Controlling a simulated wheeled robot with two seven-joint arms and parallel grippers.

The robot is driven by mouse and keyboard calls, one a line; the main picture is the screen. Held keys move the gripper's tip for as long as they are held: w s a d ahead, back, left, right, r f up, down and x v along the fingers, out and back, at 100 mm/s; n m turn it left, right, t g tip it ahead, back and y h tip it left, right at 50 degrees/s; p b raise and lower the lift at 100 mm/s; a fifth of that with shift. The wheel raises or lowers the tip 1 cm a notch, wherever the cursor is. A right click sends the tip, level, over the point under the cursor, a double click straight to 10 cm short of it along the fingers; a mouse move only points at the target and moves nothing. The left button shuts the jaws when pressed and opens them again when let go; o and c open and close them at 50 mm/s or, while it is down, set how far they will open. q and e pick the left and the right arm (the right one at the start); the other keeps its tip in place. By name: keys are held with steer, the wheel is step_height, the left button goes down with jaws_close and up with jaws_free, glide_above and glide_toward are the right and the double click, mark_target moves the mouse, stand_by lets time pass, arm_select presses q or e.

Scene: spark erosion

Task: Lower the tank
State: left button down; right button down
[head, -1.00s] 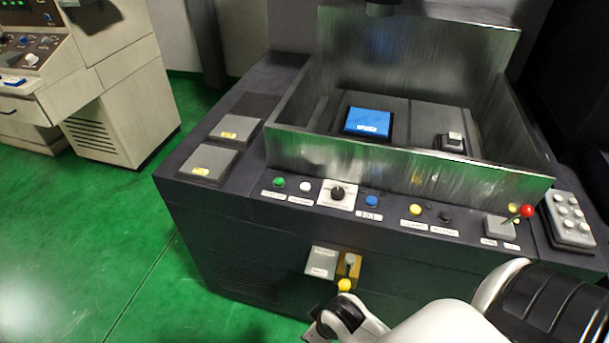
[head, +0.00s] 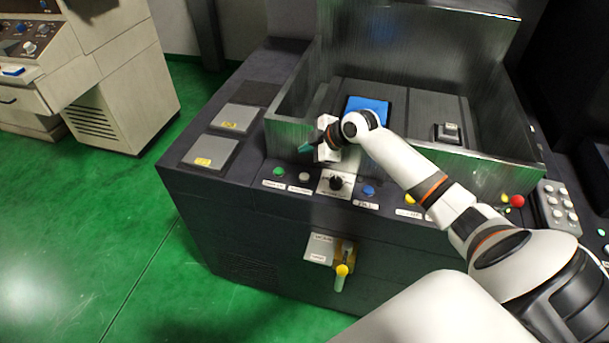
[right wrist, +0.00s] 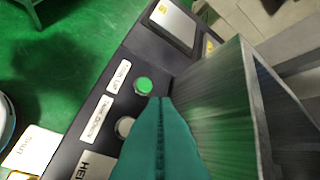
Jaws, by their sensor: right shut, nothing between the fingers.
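The tank (head: 495,172) is a box of brushed metal walls standing raised around the machine's work area; its wall also fills the right of the right wrist view (right wrist: 215,110). On the panel before it are a green button (head: 279,171) and a whitish button (head: 304,177). The right wrist view shows the green button (right wrist: 143,85) just beyond the fingertips and the pale button (right wrist: 124,127) left of the fingers. Their label print is too blurred to read surely. My right gripper (head: 303,149) is shut and empty, its teal fingers above this panel. My left gripper is out of view.
A dial (head: 336,183), a blue button (head: 368,191) and a red-knobbed lever (head: 517,201) line the panel. A yellow handle (head: 341,272) sticks out of the front. A blue block (head: 369,106) lies inside the tank. Green floor is free at left.

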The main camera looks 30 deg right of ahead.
mark_target(308, 178)
steer(key=shift+w+d+r, duration=0.25)
steer(key=shift+d+r, duration=0.1)
steer(key=shift+f, duration=0.1)
step_height(308, 178, down, 9)
steer(key=b, duration=0.6)
steer(key=shift+b, duration=0.4)
stand_by(1.6)
steer(key=shift+f+b, duration=0.25)
steer(key=shift+b, duration=0.05)
